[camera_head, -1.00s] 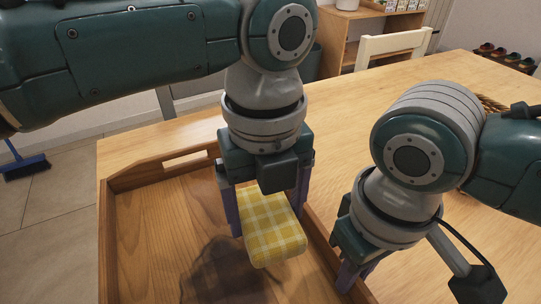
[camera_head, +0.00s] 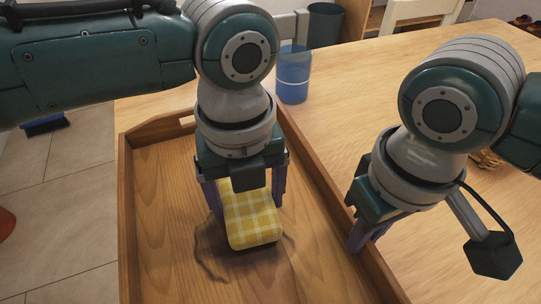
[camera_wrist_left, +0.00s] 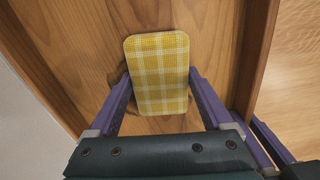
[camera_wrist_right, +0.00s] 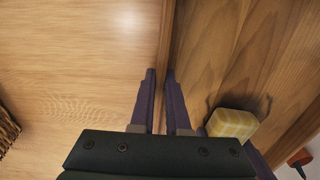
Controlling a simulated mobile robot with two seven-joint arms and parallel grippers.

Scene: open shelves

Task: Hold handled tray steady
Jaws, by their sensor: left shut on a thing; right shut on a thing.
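The handled tray (camera_head: 126,220) is a wooden tray with raised walls and a handle slot in its far wall, lying on the table. My right gripper (camera_head: 362,236) is shut on the tray's right wall; in the right wrist view the fingers (camera_wrist_right: 161,75) straddle that wall (camera_wrist_right: 167,35). My left gripper (camera_head: 248,200) is shut on a yellow checkered sponge-like block (camera_head: 252,220), held over the tray floor with a shadow around it. In the left wrist view the block (camera_wrist_left: 158,75) sits between both fingers. Whether it touches the floor is unclear.
A blue cup (camera_head: 294,78) stands on the wooden table (camera_head: 420,85) beyond the tray. A dark bin (camera_head: 325,25) and a pale chair (camera_head: 420,12) are behind. A wicker item (camera_head: 486,160) is partly hidden by my right arm. The tray floor around the block is clear.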

